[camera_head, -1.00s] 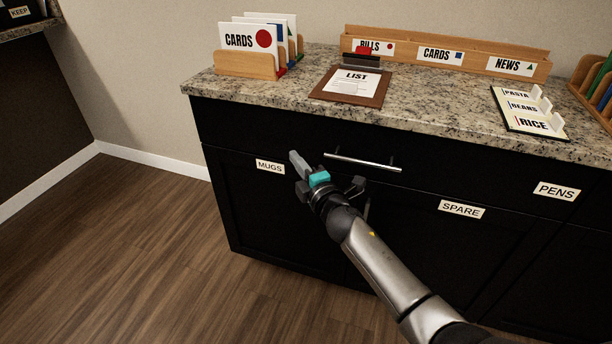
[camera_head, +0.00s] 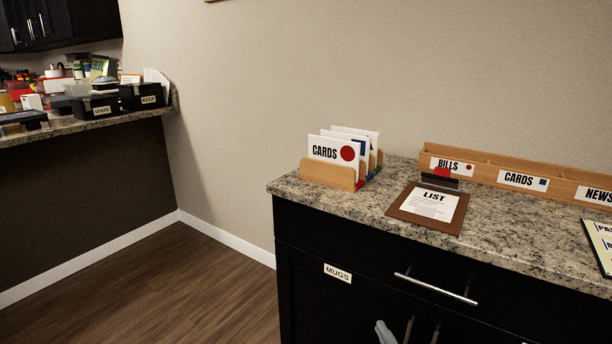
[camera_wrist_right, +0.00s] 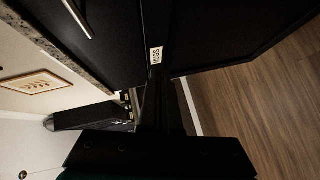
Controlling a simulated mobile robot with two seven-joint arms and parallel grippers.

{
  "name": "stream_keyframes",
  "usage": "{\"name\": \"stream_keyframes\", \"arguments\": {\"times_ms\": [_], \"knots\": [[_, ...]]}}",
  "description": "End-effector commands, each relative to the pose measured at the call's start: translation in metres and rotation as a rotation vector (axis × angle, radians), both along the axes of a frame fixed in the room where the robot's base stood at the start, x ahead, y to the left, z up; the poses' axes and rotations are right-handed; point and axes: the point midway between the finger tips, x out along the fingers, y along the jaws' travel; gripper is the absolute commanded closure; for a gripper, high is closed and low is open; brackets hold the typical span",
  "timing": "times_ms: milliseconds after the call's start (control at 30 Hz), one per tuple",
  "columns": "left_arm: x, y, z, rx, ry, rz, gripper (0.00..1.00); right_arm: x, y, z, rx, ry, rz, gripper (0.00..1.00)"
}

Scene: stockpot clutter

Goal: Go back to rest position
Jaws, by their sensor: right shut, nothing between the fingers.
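Only a grey tip of my right gripper (camera_head: 385,333) shows at the bottom edge of the head view, in front of the black cabinet (camera_head: 330,238). It is shut and empty, apart from the drawer handle (camera_head: 436,288). In the right wrist view a dark block fills the bottom middle, and the MUGS label (camera_wrist_right: 156,56) on the cabinet front is beyond it. The label also shows in the head view (camera_head: 338,273). The rest of my right arm is out of the head view. My left gripper is not in view.
The granite counter (camera_head: 380,197) holds a CARDS holder (camera_head: 328,175), a LIST clipboard (camera_head: 430,206) and a wooden sorter (camera_head: 480,165). A second counter (camera_head: 60,128) at the left bears bins and clutter. The wooden floor (camera_head: 180,290) between them is clear.

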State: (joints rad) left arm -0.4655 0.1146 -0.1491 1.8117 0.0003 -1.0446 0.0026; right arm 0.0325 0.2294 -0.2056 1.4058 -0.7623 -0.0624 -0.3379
Motion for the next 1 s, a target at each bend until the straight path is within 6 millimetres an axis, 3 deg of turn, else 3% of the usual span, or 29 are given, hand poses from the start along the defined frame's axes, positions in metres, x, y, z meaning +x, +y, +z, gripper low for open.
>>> {"name": "stream_keyframes", "arguments": {"times_ms": [100, 267, 367, 500, 700, 800, 900, 1000], "knots": [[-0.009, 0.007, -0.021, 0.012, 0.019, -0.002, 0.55, -0.035, -0.013, -0.056, 0.137, 0.183, -0.085, 1.00], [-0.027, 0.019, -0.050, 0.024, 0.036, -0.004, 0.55, -0.097, -0.028, -0.127, 0.312, 0.411, -0.230, 1.00], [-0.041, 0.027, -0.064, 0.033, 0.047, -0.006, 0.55, -0.146, -0.035, -0.165, 0.414, 0.546, -0.337, 1.00], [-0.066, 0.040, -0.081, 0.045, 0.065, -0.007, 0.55, -0.224, -0.043, -0.209, 0.541, 0.725, -0.509, 1.00], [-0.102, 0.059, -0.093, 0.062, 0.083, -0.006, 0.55, -0.340, -0.050, -0.246, 0.680, 0.934, -0.772, 1.00], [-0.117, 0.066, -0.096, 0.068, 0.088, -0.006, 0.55, -0.383, -0.051, -0.254, 0.722, 0.999, -0.874, 1.00], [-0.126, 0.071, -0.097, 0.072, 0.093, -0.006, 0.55, -0.411, -0.051, -0.258, 0.748, 1.039, -0.943, 1.00], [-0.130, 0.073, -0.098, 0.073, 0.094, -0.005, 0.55, -0.423, -0.051, -0.260, 0.758, 1.054, -0.974, 1.00]]}}
